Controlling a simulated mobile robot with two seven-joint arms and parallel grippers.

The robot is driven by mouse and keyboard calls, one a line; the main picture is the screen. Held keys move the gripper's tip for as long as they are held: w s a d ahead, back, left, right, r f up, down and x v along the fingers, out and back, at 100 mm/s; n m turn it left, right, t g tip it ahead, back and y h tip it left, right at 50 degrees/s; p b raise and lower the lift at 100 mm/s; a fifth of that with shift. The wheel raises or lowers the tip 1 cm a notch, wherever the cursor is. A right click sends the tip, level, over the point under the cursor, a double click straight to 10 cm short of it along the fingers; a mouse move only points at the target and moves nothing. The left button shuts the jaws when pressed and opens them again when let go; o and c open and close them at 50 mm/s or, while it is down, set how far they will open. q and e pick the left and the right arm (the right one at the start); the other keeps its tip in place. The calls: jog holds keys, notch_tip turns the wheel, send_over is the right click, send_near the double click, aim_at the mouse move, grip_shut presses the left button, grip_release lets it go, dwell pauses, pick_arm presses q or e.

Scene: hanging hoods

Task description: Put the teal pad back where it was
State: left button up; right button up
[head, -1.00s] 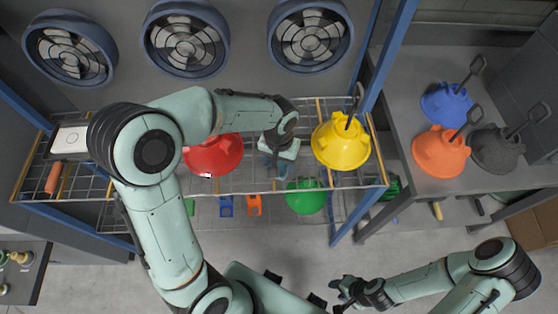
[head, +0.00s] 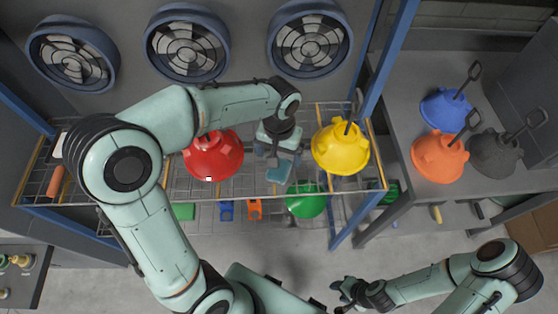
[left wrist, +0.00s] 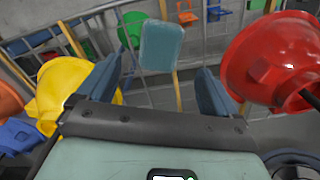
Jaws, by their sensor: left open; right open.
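The teal pad (head: 281,173) is at the front part of the upper wire rack (head: 180,196), between the red hood (head: 213,156) and the yellow hood (head: 341,149). It also shows in the left wrist view (left wrist: 161,46), flat side toward the camera, just beyond my left fingers. My left gripper (head: 272,155) is beside the pad, open and apart from it. In the wrist view a finger stands on either side, with nothing between them. I cannot tell whether the pad lies flat or leans on the rack. My right gripper (head: 345,292) is open and empty, low over the floor.
A green hood (head: 306,200) and small green, blue and orange (head: 254,209) items sit on the lower level. Blue, orange and dark grey hoods stand on the right bench (head: 400,190). Three fans line the back wall. Blue posts (head: 350,212) frame the rack.

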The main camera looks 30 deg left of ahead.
pick_arm(q)
notch_tip(320, 180, up, 5)
jog(key=shift+r, duration=0.1)
dwell(0.7)
